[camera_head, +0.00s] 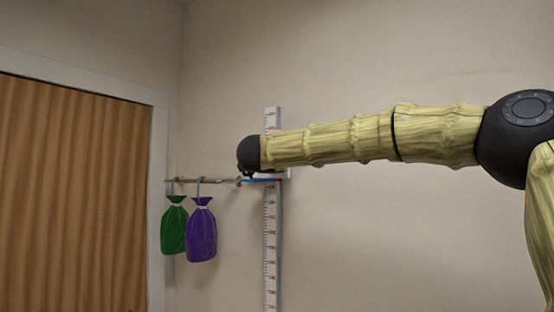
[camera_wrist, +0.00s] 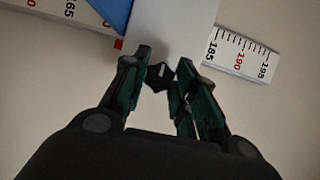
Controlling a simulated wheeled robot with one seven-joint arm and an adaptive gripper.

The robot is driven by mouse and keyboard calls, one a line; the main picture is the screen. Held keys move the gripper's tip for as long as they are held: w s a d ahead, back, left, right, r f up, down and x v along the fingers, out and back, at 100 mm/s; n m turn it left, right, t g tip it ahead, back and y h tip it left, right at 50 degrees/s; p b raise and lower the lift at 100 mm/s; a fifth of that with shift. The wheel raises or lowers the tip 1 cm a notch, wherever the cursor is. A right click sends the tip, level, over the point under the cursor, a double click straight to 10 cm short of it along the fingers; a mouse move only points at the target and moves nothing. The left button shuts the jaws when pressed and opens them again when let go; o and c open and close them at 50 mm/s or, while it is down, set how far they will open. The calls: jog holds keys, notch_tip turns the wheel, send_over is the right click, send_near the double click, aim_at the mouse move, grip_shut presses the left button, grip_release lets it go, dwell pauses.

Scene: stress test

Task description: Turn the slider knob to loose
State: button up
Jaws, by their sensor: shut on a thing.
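The slider knob (camera_wrist: 158,77) is small and black with a pale line on its face. It sits at the lower edge of the white slider block (camera_wrist: 172,28) in the wrist view. My gripper (camera_wrist: 163,66) has its two dark green fingers on either side of the knob, shut on it. In the head view the slider (camera_head: 270,176) is mostly hidden behind my arm's end. The ruler (camera_head: 271,230) stands upright on the wall; its scale also shows in the wrist view (camera_wrist: 238,57), with marks from 185 to 195 on the right. I cannot read the knob's setting.
A blue piece (camera_wrist: 112,12) lies beside the slider block, with a small red mark near it. A thin rod (camera_head: 215,181) extends left from the slider area. A green bag (camera_head: 173,228) and a purple bag (camera_head: 201,232) hang there. A brown door (camera_head: 75,200) is at left.

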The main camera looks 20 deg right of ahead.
jog(key=shift+r, duration=0.1)
jog(key=o, duration=1)
jog(key=shift+o, duration=0.2)
jog(key=v, duration=1.2)
jog(key=shift+d, duration=0.15)
